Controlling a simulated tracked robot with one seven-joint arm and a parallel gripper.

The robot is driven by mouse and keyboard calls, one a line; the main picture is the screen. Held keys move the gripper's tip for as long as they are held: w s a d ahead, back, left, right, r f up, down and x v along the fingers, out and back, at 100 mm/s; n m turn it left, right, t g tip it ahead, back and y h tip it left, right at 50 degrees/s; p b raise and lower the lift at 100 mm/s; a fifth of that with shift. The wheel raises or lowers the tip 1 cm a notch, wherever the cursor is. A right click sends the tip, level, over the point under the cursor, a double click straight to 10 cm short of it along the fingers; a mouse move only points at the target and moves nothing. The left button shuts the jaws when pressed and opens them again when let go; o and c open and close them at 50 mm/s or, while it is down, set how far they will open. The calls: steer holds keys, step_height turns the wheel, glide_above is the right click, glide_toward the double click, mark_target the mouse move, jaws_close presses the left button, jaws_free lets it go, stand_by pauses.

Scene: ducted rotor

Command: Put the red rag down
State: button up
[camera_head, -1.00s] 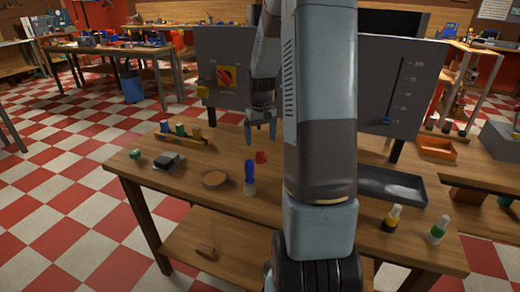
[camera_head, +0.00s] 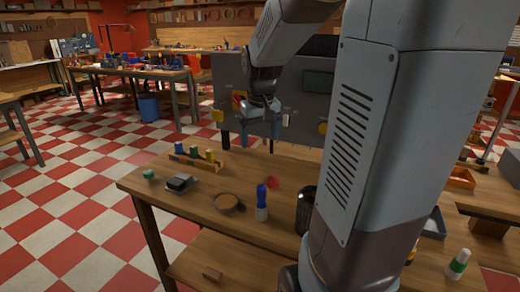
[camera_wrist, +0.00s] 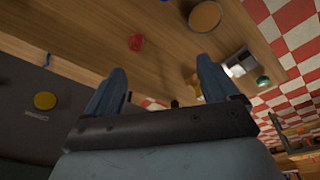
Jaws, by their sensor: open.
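The red rag (camera_head: 272,182) is a small crumpled red piece lying on the wooden workbench (camera_head: 225,225), just behind a blue-topped bottle (camera_head: 262,203). In the wrist view the red rag (camera_wrist: 136,41) lies on the bench top, beyond my fingertips and apart from them. My gripper (camera_wrist: 160,72) is open, with two blue fingers spread and nothing between them. In the head view my gripper (camera_head: 264,118) hangs in front of the grey panel, above the back of the bench. My arm hides the right part of the bench.
A round brown dish (camera_head: 227,202), a dark box (camera_head: 179,183) and a rack of coloured pieces (camera_head: 197,158) stand at the left of the bench. A dark cylinder (camera_head: 305,208) stands right of the bottle. The grey panel (camera_head: 300,90) rises behind the bench.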

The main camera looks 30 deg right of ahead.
steer(key=s+a+r+t, duration=0.1)
steer(key=s+a, duration=0.3)
steer(key=s, duration=0.4)
steer(key=s+a+r+t, duration=0.2)
steer(key=s+a+r, duration=0.2)
steer(key=s, duration=0.4)
steer(key=shift+s+a+r+n+y, duration=0.2)
steer(key=shift+s+a+n+y, duration=0.15)
steer(key=shift+s+n+y, duration=0.05)
stand_by(0.3)
